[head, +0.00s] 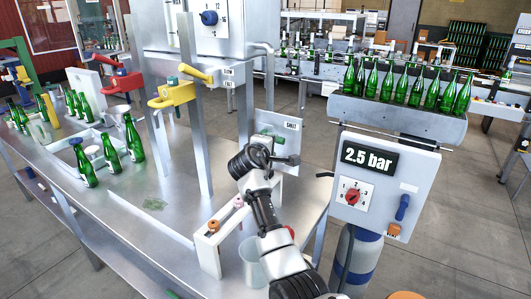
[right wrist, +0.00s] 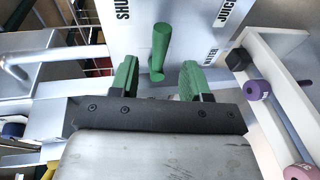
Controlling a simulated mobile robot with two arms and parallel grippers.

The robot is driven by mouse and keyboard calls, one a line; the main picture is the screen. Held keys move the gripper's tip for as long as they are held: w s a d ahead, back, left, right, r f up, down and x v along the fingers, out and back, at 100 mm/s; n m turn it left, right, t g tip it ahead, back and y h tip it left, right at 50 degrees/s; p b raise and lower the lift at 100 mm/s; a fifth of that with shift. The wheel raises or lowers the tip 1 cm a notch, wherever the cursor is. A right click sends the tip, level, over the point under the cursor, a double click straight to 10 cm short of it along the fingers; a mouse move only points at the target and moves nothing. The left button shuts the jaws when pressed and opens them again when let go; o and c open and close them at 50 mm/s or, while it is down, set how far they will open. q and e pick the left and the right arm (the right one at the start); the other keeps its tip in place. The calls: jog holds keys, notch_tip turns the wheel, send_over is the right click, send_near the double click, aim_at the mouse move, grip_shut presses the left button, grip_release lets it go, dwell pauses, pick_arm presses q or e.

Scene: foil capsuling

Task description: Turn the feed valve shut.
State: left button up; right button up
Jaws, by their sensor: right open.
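The feed valve's green lever (right wrist: 160,48) stands out from a pale panel (right wrist: 183,20) in the right wrist view. The panel bears the labels SHUT at upper left, JUICE at upper right and WATER at right. The lever lies between the SHUT side and the other two labels; I cannot tell which it is set to. My right gripper (right wrist: 158,72) is open, with one green finger on each side of the lever and visible gaps between. In the head view the panel (head: 262,117) is partly hidden by my right wrist. My left gripper is not in view.
A white rack (right wrist: 277,90) with purple and pink knobs stands close right of my right gripper. In the head view, a grey cup (head: 252,265) stands beside my right arm. A control box (head: 388,205) reading 2.5 bar is to the right. Green bottles (head: 133,140) stand at left.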

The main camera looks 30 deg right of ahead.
jog(key=shift+b+v, duration=0.4)
jog(key=shift+v, duration=1.9)
